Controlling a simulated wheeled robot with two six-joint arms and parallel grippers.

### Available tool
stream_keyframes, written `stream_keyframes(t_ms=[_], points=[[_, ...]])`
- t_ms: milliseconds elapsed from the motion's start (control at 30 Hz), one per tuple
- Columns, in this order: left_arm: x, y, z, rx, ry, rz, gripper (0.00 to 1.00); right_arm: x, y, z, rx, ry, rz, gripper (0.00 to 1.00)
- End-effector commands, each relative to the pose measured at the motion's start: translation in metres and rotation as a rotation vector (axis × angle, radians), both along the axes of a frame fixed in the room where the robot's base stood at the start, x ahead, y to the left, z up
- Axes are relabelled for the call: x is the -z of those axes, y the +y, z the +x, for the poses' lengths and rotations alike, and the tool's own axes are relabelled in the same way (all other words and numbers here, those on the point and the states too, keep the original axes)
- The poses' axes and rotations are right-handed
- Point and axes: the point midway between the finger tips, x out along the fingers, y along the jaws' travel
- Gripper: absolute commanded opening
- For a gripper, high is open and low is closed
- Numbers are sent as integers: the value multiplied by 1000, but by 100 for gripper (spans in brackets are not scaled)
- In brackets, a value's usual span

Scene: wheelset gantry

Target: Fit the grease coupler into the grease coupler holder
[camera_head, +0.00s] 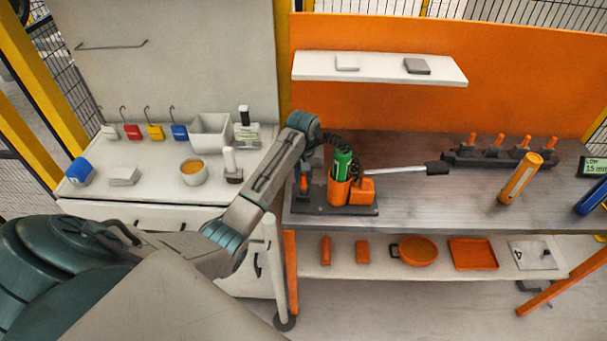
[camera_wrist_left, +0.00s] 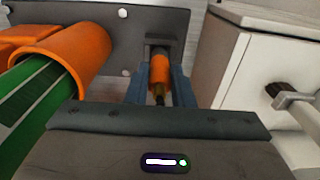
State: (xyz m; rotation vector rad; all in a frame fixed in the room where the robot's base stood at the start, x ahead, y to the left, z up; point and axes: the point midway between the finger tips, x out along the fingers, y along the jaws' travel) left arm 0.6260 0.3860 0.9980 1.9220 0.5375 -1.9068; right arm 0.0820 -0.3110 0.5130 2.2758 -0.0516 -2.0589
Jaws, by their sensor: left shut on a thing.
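My left gripper (camera_wrist_left: 160,82) is shut on the orange grease coupler (camera_wrist_left: 159,68), which shows between its two blue-grey fingers. The coupler's far end meets or overlaps the dark grease coupler holder (camera_wrist_left: 160,42) on the dark base plate (camera_wrist_left: 110,22); I cannot tell how deep it sits. In the head view the coupler (camera_head: 304,184) is a small orange piece at the plate's left end, below my left gripper (camera_head: 306,168). The arm partly hides the holder there. My right gripper is in neither view.
An orange cup (camera_head: 339,192) with a green cartridge (camera_head: 342,162) stands close right of the coupler. A lever with a black grip (camera_head: 437,168) reaches right from the orange block (camera_head: 362,190). The grey bench's middle is clear.

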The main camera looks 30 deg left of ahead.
Motion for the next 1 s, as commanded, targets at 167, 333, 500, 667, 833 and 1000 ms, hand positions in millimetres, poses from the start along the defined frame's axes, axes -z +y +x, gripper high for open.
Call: stream_keyframes(t_ms=[167, 333, 500, 667, 833, 1000], points=[[5, 0, 0, 0, 1, -1, 0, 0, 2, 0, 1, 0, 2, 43], [9, 0, 0, 0, 1, -1, 0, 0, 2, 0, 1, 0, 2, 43], [13, 0, 0, 0, 0, 0, 0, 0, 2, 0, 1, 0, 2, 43], [17, 0, 0, 0, 0, 0, 0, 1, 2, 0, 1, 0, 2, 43], [18, 0, 0, 0, 0, 0, 41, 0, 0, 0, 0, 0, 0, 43], [18, 0, 0, 0, 0, 0, 46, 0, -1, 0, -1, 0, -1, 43]])
